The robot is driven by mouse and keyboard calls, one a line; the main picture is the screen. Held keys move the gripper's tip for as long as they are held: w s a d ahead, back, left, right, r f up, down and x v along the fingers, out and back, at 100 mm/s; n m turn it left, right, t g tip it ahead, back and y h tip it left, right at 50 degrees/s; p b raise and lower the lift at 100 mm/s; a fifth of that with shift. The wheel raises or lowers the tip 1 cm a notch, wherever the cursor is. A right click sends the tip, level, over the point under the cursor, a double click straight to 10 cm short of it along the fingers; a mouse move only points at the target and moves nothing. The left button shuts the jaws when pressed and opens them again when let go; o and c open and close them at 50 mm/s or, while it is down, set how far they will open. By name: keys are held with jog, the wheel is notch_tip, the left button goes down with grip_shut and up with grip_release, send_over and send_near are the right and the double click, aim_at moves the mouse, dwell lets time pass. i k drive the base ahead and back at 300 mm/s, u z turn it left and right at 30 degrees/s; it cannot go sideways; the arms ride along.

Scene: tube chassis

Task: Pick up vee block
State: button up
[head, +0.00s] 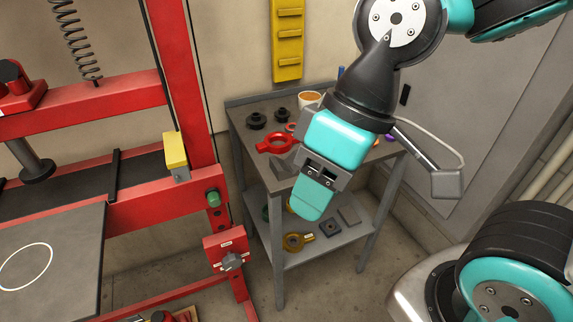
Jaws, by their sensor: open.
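A grey block with a notched top, which looks like the vee block (284,166), sits near the front edge of the small grey table's top in the head view. My gripper (316,192), teal and dark grey, hangs in front of and above the table, just right of the block. It points down, is open, and nothing shows between its jaws. The gripper body may cover part of the block's right side, and I cannot tell the depth gap between them.
The lower shelf holds a yellow part (298,242) and blocks. A red press frame (190,90) stands close on the left.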

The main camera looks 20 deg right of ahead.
aim_at(282, 170)
jog(key=k, duration=0.5)
jog(key=u, duration=0.95)
jog(key=i, duration=0.95)
jog(key=z, duration=1)
